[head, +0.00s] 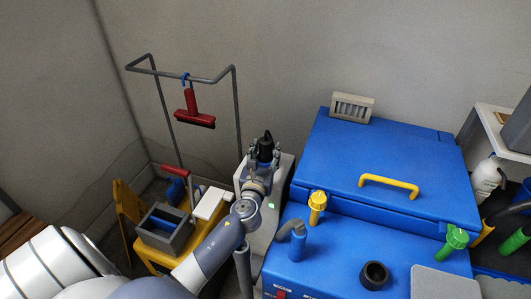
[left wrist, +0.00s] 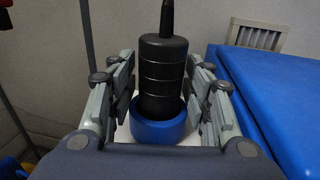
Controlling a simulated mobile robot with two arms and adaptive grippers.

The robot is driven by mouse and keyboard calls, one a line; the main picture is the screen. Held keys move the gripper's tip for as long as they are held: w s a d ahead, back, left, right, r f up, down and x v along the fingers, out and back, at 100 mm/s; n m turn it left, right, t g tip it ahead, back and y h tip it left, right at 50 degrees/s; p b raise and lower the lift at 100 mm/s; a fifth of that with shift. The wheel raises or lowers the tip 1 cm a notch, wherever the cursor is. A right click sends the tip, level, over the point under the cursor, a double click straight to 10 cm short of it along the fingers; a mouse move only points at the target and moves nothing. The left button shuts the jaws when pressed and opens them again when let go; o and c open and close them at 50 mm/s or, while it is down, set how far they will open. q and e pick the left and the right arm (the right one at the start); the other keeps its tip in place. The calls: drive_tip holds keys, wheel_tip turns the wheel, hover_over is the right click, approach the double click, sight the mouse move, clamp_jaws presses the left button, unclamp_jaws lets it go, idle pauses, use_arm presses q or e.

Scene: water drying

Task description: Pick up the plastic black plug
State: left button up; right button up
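The black plastic plug (left wrist: 163,78) stands upright in a blue ring-shaped holder (left wrist: 160,130) in the left wrist view. It is a ribbed cylinder with a thin tip on top. In the head view the plug (head: 265,148) shows above a grey-white block (head: 262,215). My left gripper (left wrist: 163,70) is open, with its fingers on both sides of the plug and narrow gaps beside it. It also shows in the head view (head: 264,155). My right gripper is not in view.
A large blue machine (head: 385,165) with a yellow handle (head: 389,184) stands right of the block. A yellow cart (head: 165,258) stands left.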

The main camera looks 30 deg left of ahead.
use_arm(q)
drive_tip(key=c, duration=0.6)
drive_tip(key=shift+r, duration=0.1)
